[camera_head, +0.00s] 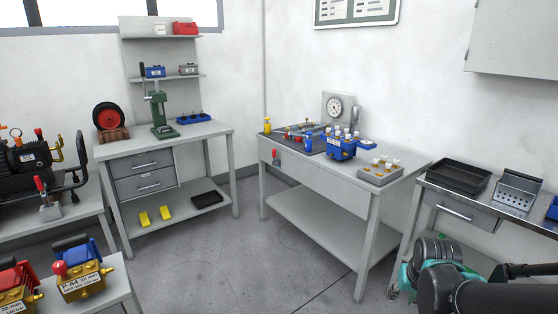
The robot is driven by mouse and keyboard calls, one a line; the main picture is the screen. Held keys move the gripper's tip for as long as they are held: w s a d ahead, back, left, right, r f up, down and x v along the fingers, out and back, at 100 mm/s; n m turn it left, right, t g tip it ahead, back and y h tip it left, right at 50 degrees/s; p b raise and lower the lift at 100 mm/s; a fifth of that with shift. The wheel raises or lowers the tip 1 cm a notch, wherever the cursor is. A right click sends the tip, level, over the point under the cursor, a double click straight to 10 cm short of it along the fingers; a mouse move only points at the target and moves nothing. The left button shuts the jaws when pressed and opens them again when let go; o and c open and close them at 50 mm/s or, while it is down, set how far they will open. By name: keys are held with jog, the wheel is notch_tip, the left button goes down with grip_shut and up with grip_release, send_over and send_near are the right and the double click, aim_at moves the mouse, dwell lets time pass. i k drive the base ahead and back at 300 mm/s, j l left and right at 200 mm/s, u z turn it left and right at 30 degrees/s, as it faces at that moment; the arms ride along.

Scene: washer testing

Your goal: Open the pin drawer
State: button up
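No drawer in view carries a readable label, so I cannot tell which is the pin drawer. A grey drawer (458,212) with a bar handle sits under the right-hand metal table and looks shut. Two more grey drawers, an upper one (145,163) and a lower one (146,184), are stacked under the back-left workbench, both with bar handles and both shut. My dark arm with teal and grey parts shows at the lower right, in front of the right-hand table. No gripper fingers can be made out.
The right-hand table (484,202) bears a black tray (459,176) and a perforated metal holder (517,190). The middle workbench (312,178) holds a blue fixture (342,147) and a gauge (337,107). A green press (160,112) stands on the back-left bench. Open floor (225,256) lies between the benches.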

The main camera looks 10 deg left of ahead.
aim_at(137, 163)
jog(key=i+j+u, duration=0.35)
jog(key=i, duration=0.3)
jog(key=i+u, duration=0.35)
jog(key=i, duration=0.25)
jog(key=i+l+u, duration=0.2)
jog(key=i+u, duration=0.15)
jog(key=i, duration=0.3)
jog(key=i+l+u, duration=0.1)
jog(key=i+u, duration=0.15)
jog(key=i, duration=0.5)
